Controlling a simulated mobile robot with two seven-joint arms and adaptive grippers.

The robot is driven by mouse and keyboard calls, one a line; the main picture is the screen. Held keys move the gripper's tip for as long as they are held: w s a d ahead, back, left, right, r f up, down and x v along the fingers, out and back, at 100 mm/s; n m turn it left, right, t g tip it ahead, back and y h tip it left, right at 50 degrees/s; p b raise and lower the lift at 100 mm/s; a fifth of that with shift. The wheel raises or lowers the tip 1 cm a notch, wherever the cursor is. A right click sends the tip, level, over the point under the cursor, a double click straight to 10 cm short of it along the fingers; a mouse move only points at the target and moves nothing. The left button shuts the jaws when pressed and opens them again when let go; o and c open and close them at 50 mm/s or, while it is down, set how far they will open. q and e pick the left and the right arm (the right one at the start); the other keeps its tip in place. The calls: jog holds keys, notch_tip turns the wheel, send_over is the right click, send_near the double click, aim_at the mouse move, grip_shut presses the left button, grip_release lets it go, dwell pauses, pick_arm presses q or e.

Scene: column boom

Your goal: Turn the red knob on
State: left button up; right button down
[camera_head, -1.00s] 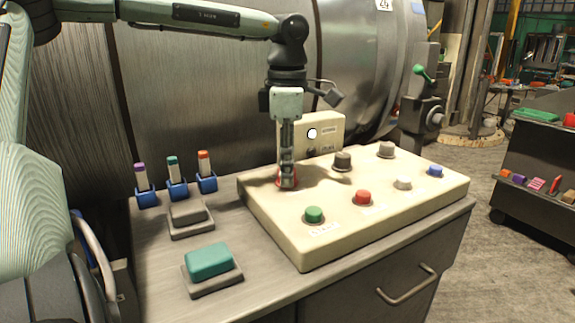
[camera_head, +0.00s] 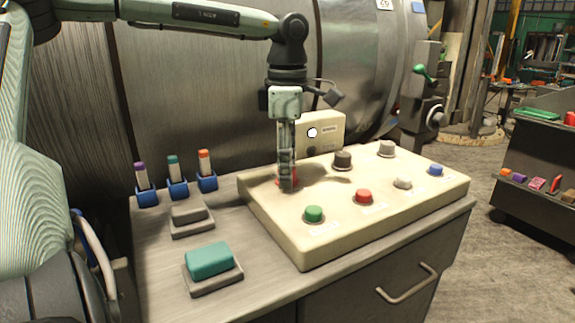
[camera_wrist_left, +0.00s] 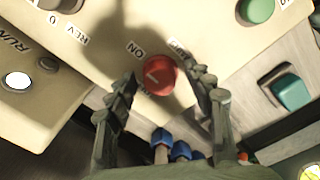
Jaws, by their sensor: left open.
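The red knob (camera_wrist_left: 159,74) sits on the cream control panel (camera_head: 262,209), at its rear left. In the left wrist view it shows a pale line on its face, and an ON label (camera_wrist_left: 135,48) lies just above and left of it. My left gripper (camera_head: 287,184) points straight down over the knob and hides most of it in the head view. In the wrist view my left gripper (camera_wrist_left: 164,82) is open, with one finger on each side of the knob. I cannot tell whether the fingers touch it. My right gripper is not in view.
The panel also carries a green button (camera_head: 314,214), a red button (camera_head: 363,196), a white button (camera_head: 403,182), a blue button (camera_head: 436,170) and dark and grey knobs (camera_head: 343,160). An upright box (camera_head: 327,130) stands behind. A teal button (camera_head: 209,260) is at front left.

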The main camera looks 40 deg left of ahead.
pick_arm(q)
notch_tip(320, 180, up, 12)
jog(key=shift+s+d, duration=0.15)
jog(key=shift+s, duration=0.05)
dwell(0.4)
dwell(0.5)
